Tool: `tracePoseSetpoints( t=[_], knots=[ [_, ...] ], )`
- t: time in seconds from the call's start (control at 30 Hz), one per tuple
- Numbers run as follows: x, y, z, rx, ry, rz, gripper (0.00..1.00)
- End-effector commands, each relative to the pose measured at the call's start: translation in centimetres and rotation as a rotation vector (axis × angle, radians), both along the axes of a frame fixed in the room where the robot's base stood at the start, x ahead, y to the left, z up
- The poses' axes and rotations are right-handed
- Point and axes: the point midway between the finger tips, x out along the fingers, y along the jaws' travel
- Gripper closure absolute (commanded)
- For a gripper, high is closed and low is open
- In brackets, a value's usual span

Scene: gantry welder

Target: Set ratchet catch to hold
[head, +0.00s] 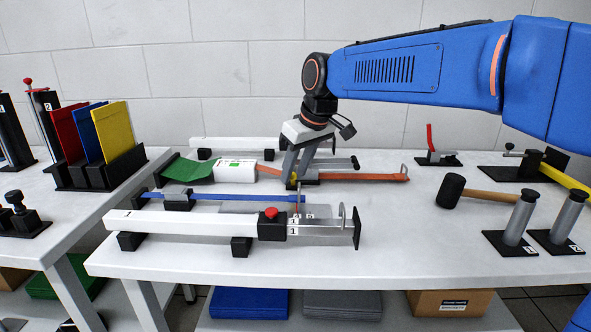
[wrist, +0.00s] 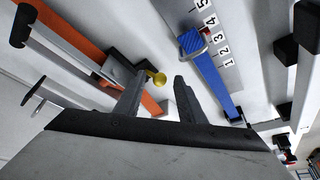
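I cannot tell for certain which part is the ratchet catch. An orange bar (head: 365,177) lies across the table, with a dark block (wrist: 122,72) on it that carries a small brass-yellow knob (wrist: 157,78). My gripper (head: 294,180) points down at this block. In the wrist view my gripper (wrist: 162,78) has its two fingers apart, and the knob shows between the fingertips, nearer the left one. I cannot tell whether a finger touches it. In the head view the fingers hide much of the block.
A blue bar (head: 235,196) beside a numbered scale (wrist: 222,45) lies nearby. In front is a white rail (head: 185,222) with a red button (head: 271,213). A mallet (head: 452,191) and grey cylinders (head: 519,218) stand right. Bare table lies at front right.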

Motion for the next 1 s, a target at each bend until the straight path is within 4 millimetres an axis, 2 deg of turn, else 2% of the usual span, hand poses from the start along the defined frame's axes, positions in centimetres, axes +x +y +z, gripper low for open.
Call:
tracePoseSetpoints(
  t=[0.07,0.2,0.23,0.63,1.0],
  knots=[
    [0.0,0.0,0.0,0.000,0.000,0.000,0.64],
    [0.0,0.0,0.0,0.000,0.000,0.000,0.98],
    [0.0,0.0,0.0,0.000,0.000,0.000,1.00],
    [0.5,0.0,0.3,0.002,0.058,-0.001,1.00],
    [2.7,-0.1,1.1,0.012,0.312,-0.001,1.00]
  ],
)
